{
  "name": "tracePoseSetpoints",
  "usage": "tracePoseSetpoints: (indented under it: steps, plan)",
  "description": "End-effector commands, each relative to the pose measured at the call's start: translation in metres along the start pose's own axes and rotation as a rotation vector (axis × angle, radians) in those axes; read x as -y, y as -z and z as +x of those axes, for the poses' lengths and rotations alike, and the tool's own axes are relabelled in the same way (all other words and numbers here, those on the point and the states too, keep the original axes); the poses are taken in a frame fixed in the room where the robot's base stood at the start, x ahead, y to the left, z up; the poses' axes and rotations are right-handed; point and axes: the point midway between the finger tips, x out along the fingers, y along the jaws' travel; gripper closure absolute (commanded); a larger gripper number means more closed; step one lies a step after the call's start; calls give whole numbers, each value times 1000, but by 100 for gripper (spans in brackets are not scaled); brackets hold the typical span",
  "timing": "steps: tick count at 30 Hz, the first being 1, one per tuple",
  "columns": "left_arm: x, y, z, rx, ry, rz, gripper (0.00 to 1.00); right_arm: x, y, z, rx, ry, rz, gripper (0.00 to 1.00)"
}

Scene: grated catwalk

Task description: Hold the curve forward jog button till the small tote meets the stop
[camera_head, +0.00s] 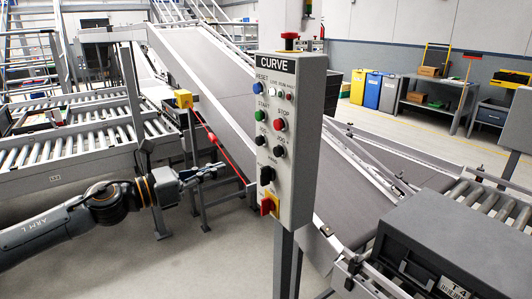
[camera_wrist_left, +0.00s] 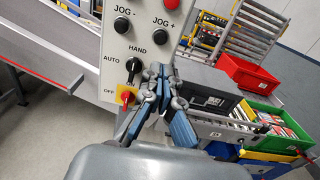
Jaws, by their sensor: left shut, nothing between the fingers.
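The CURVE control box (camera_head: 300,135) stands on a grey post in the middle of the head view. Its black JOG + button (camera_head: 280,152) sits right of the black JOG - button (camera_head: 260,141); the wrist view shows JOG + (camera_wrist_left: 163,23) and JOG - (camera_wrist_left: 122,27), both uncovered. My left gripper (camera_head: 218,168) is left of the box; its fingers (camera_wrist_left: 158,85) are shut and empty, appearing below the jog buttons and clear of them. A dark tote labelled T 4 (camera_head: 425,248) sits at the right on rollers. I cannot identify the small tote or the stop. My right gripper is not in view.
A black selector (camera_wrist_left: 133,67) and a red-yellow switch (camera_wrist_left: 126,96) are lower on the box. A sloping belt (camera_head: 205,65) runs behind it, and a roller conveyor (camera_head: 85,140) lies left. Red (camera_wrist_left: 243,72) and green (camera_wrist_left: 270,128) bins stand at the right. Floor is clear below my arm.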

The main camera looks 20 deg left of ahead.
Motion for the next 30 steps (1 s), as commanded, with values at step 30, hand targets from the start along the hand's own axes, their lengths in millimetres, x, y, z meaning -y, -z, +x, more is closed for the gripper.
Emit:
tracePoseSetpoints:
  steps: [30]
  plan:
    - [1,-1,137,0,2,-3,100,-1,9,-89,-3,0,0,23]
